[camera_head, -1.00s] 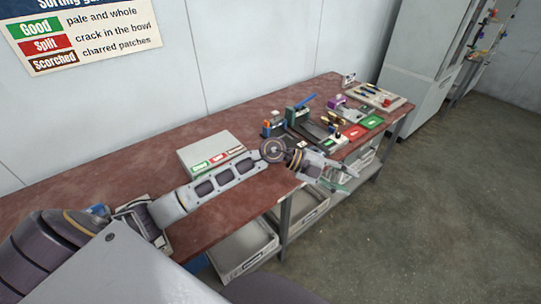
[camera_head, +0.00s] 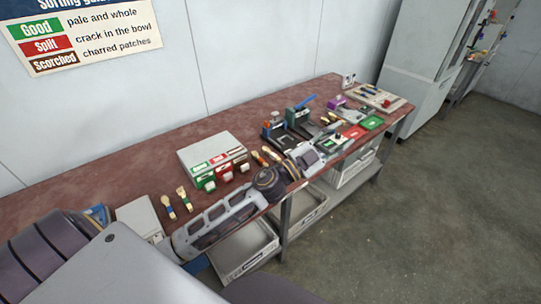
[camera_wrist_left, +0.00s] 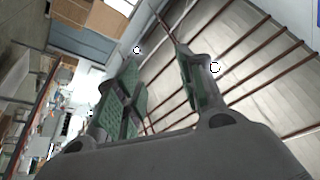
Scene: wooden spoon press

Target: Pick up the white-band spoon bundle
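Two pale wooden spoon pieces (camera_head: 265,155) lie on the red-brown bench, just left of my left wrist in the head view. Two more spoon pieces (camera_head: 176,203) with coloured bands lie further left, near the front edge. I cannot make out which has a white band. My left arm reaches along the bench's front edge; its gripper end is at the right, and its fingers cannot be made out there. In the left wrist view my left gripper (camera_wrist_left: 163,58) has its two green-padded fingers apart with nothing between them. My right gripper is not in view.
A grey sorting box (camera_head: 205,150) with green, red and brown labels stands mid-bench, small coloured-label items in front. White bins (camera_head: 240,252) sit on the shelf below. The left rear bench is clear.

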